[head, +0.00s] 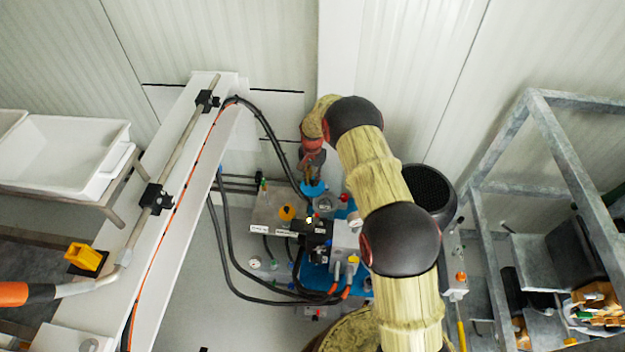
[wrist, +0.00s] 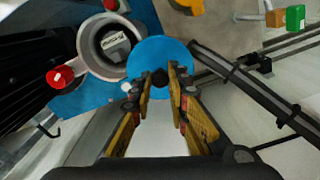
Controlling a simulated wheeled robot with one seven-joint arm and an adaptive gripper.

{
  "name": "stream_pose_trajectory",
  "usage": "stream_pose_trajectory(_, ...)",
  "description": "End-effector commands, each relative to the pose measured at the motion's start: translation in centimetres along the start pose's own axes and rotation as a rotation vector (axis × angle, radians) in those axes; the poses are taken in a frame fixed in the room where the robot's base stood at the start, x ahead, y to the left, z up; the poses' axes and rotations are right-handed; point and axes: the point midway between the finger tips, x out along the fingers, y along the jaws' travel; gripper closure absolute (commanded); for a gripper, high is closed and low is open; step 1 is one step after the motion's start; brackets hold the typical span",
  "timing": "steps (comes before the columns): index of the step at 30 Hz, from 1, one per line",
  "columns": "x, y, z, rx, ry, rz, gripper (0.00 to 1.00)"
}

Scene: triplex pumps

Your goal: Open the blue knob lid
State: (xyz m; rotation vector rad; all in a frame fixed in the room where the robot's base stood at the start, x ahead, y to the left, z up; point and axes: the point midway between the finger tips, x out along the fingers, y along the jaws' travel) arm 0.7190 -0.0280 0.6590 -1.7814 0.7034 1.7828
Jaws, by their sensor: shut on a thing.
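The blue lid (wrist: 158,52) is a round disc with a small black knob (wrist: 160,76) in the wrist view. My gripper (wrist: 161,80) is shut on the knob, one yellow-and-black finger on each side. The lid overlaps the right edge of a grey round housing (wrist: 84,47), whose mouth is largely uncovered and shows a white label inside. In the head view the lid (head: 313,188) sits below my gripper (head: 313,176), next to the housing's open mouth (head: 325,204). Whether the lid touches the rim cannot be told.
A red knob (wrist: 60,78) sticks out left of the housing. A black hose (wrist: 258,92) runs close to the right of my fingers. In the head view, a white beam (head: 180,225) stands left and a metal frame (head: 565,140) right.

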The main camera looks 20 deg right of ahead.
Motion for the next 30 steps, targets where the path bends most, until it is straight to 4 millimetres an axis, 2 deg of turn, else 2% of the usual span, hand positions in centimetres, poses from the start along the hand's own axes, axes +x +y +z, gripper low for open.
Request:
stream_pose_trajectory(7,-0.1,-0.1,0.0,-0.001,0.001,-0.002,1.0)
stream_pose_trajectory(8,-0.1,-0.1,0.0,-0.001,0.001,-0.002,0.82)
stream_pose_trajectory(17,0.0,-0.1,0.0,-0.001,0.001,-0.001,0.65)
stream_pose_trajectory(26,-0.1,0.0,0.0,-0.001,0.001,-0.001,0.64)
stream_pose_trajectory(30,-1.1,-0.1,-0.1,-0.001,0.002,-0.002,0.64)
